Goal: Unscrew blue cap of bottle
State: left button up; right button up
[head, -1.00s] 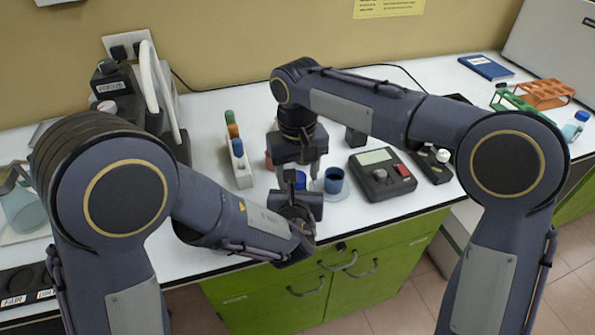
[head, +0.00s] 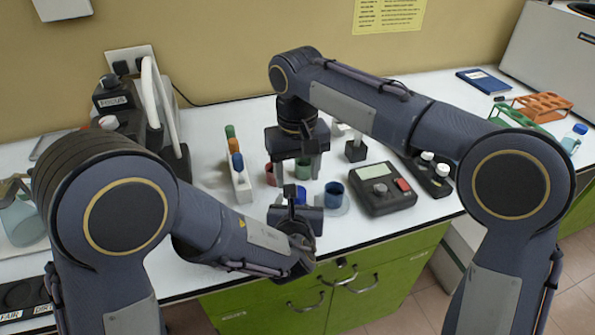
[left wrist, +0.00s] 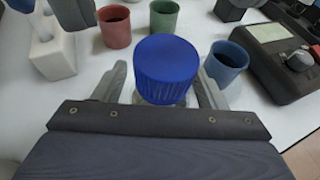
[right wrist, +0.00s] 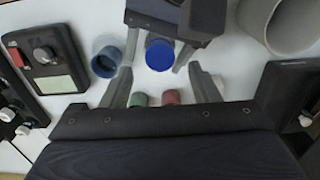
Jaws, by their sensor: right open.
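The bottle's blue cap (left wrist: 167,68) is upright between the fingers of my left gripper (head: 297,208) in the left wrist view. A little clear bottle (left wrist: 163,100) shows under it, and the rest is hidden. Whether the left fingers press on the bottle I cannot tell. In the head view the cap (head: 301,194) shows partly above the left gripper. My right gripper (head: 297,168) is open and empty, pointing down behind and above the cap. In the right wrist view the cap (right wrist: 160,54) lies between its fingertips in the picture, apart from them.
A blue cup (head: 335,193), a red cup (left wrist: 115,27) and a green cup (left wrist: 164,18) stand close by. A device with a display (head: 381,189) is to the right. A white rack (head: 239,182) with colored caps is to the left.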

pick_arm(q)
jog(key=v, duration=0.7)
jog(key=shift+s, duration=0.2)
jog(key=shift+s+b, duration=0.15)
jog(key=shift+b, duration=0.7)
pick_arm(e)
jog(key=s+d+m+t+y, duration=0.1)
jog(key=s+d, duration=0.4)
jog(key=d, duration=0.3)
jog(key=s+d+m+t+y, duration=0.1)
jog(key=s+d, duration=0.5)
jog(key=d, duration=0.3)
pick_arm(q)
jog(key=shift+b, duration=0.3)
jog(key=shift+s+a, duration=0.1)
jog(key=shift+f+b, duration=0.1)
jog(key=shift+b, duration=0.2)
jog(key=x, duration=0.8)
jog(key=shift+r, duration=0.25)
jog(key=c, duration=1.1)
pick_arm(e)
jog(key=s+d+f+m+t+y, duration=0.1)
jog(key=s+d+f+m+t, duration=0.2)
jog(key=s+f, duration=0.6)
jog(key=s, duration=0.4)
jog(key=shift+d+f+t+y, duration=0.2)
jog(key=shift+d+t+y, duration=0.1)
jog(key=shift+y, duration=0.1)
